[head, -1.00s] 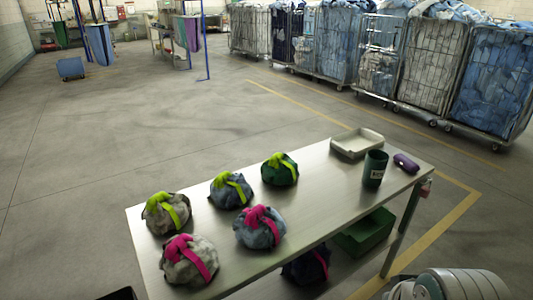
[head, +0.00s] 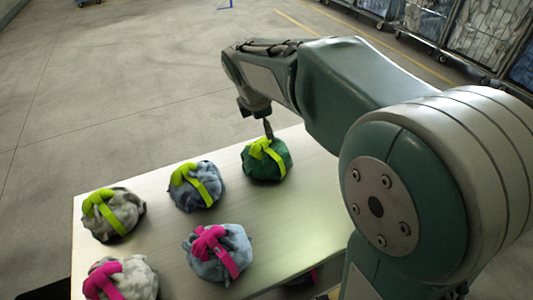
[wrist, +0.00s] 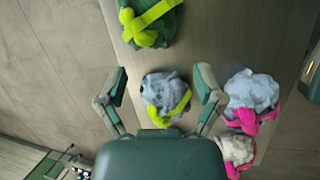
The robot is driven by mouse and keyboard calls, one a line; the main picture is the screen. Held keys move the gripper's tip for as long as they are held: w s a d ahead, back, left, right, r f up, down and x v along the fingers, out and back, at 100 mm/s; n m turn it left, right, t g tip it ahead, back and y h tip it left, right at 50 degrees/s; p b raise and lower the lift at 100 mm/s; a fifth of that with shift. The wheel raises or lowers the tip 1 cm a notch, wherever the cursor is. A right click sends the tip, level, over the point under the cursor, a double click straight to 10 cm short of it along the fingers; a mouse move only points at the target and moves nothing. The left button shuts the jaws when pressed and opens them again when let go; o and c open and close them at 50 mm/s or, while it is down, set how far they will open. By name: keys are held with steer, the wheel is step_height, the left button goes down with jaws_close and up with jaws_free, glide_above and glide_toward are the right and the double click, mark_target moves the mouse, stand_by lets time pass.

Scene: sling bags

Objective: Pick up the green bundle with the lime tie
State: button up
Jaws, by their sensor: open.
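The green bundle (head: 268,168) with a lime tie sits on the table at the far right of the bundles. In the wrist view the green bundle (wrist: 158,36) is at the top, partly cut off. My gripper (wrist: 160,82) is open and empty, pointing down. In the head view a fingertip of my gripper (head: 268,130) overlaps the top of the green bundle; whether they touch is unclear. The arm hides part of the gripper there. In the wrist view the blue-grey bundle with a lime tie (wrist: 166,92) appears between the fingers.
The blue-grey lime-tied bundle (head: 195,187) lies left of the green one. A patterned lime-tied bundle (head: 113,213), a pale blue pink-tied bundle (head: 217,252) and a grey pink-tied bundle (head: 122,280) share the table (head: 165,250). Wheeled laundry cages (head: 480,30) stand far off.

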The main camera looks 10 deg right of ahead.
mark_target(262, 138)
steer(key=w+f+n, duration=0.3)
steer(key=w+f, duration=0.1)
steer(key=w+f+n+h, duration=0.1)
steer(key=w+f+n, duration=0.2)
steer(key=w+f, duration=0.1)
steer(key=shift+w+a+f+g, duration=0.1)
steer(key=shift+w+f+g, duration=0.25)
steer(key=shift+f, duration=0.35)
steer(key=x, duration=0.5)
steer(key=shift+w+f, duration=0.1)
steer(key=shift+f, duration=0.05)
steer(key=shift+d+f, duration=0.15)
steer(key=shift+d, duration=0.15)
steer(key=shift+a, duration=0.15)
jaws_close()
